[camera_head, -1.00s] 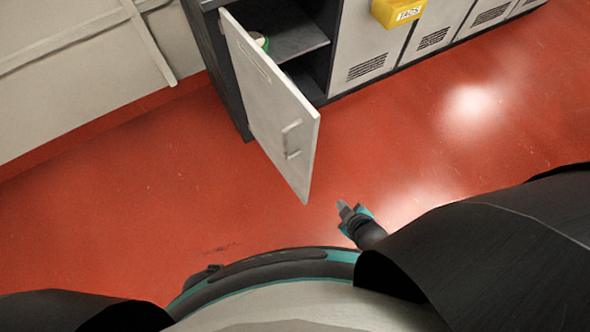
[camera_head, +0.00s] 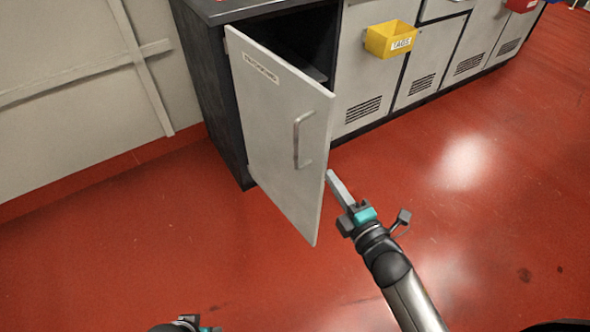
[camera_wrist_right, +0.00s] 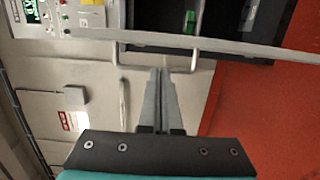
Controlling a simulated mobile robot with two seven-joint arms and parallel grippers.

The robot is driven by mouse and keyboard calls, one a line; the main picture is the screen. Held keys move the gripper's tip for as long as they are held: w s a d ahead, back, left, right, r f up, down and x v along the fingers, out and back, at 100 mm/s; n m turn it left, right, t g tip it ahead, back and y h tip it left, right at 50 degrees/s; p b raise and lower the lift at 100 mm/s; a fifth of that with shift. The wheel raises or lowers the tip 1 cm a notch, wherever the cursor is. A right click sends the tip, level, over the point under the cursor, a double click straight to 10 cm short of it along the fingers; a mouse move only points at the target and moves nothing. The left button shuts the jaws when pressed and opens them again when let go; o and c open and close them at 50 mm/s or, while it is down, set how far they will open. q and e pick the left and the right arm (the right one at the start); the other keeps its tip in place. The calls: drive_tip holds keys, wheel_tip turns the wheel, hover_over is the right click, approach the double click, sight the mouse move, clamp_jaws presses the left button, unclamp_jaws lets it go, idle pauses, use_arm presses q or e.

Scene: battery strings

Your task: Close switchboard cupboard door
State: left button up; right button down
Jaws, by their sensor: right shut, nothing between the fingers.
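The grey switchboard cupboard door (camera_head: 270,150) stands open, swung out from the dark cupboard (camera_head: 220,100), with a label near its top. Its bar handle (camera_head: 300,140) is on the outer face near the free edge. My right gripper (camera_head: 329,174) is shut and empty, its tips close to the free edge on the opening side; contact cannot be told. In the right wrist view the shut fingers (camera_wrist_right: 160,75) point at the door's edge (camera_wrist_right: 260,48), with the cupboard interior beyond. My left gripper (camera_head: 187,323) shows only partly at the bottom edge.
A yellow tags bin (camera_head: 390,40) hangs on the closed cabinet front to the right, and a red bin (camera_head: 521,5) hangs farther along. A green item (camera_wrist_right: 190,22) is inside the cupboard. The red floor (camera_head: 450,210) around the door is clear.

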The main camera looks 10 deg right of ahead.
sight(314, 150)
drive_tip(key=b+x, duration=0.2)
drive_tip(key=x, duration=0.6)
drive_tip(key=shift+w, duration=0.35)
use_arm(q)
wheel_tip(314, 150, up, 6)
drive_tip(key=w+t, duration=0.1)
drive_tip(key=w, duration=0.1)
drive_tip(key=shift+d+b, duration=0.15)
drive_tip(key=shift+b, duration=0.25)
use_arm(e)
drive_tip(key=shift+w+a, duration=0.15)
drive_tip(key=shift+w, duration=0.55)
